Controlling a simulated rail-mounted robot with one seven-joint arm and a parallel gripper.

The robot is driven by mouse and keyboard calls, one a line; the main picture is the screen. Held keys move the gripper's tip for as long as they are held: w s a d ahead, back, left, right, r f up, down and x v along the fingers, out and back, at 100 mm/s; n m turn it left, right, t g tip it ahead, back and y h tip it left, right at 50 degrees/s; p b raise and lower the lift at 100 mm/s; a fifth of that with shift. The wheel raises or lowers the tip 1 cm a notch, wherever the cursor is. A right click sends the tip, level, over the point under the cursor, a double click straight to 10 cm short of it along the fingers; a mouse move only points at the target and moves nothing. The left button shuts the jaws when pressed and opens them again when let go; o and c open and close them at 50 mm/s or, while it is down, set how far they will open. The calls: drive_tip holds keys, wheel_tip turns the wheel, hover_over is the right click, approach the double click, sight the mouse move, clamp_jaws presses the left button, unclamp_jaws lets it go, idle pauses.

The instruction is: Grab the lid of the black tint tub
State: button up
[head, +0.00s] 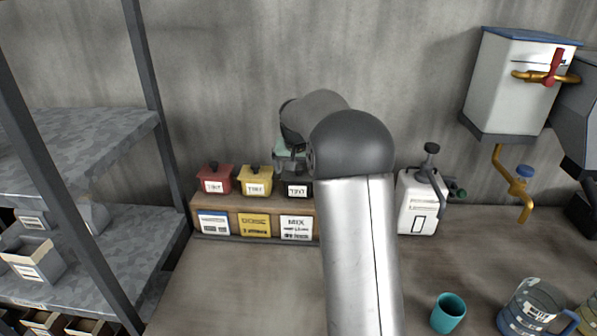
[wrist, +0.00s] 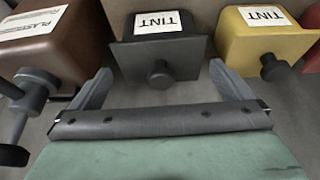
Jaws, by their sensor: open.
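The black tint tub (head: 298,189) stands on a wooden stand against the wall, right of the yellow tub, with my arm just beside it in the head view. In the wrist view the black tub (wrist: 157,50) is at the top middle, with a white TINT label and a dark round knob (wrist: 160,75) on its lid. My gripper (wrist: 162,85) is open and empty. Its two grey fingers point toward the tub, one on each side of the knob in the picture. I cannot tell how far the fingertips are from the knob. In the head view my arm hides most of the gripper.
A yellow tint tub (wrist: 258,38) and a red one (head: 215,180) stand to one side of the black tub. A brown plaster tub (wrist: 60,45) with a dark tap is on the other side. A white sprayer tank (head: 417,207) and a teal cup (head: 447,313) are farther right.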

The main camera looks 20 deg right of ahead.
drive_tip(key=shift+x, duration=0.95)
drive_tip(key=shift+r, duration=0.1)
drive_tip(key=c, duration=0.7)
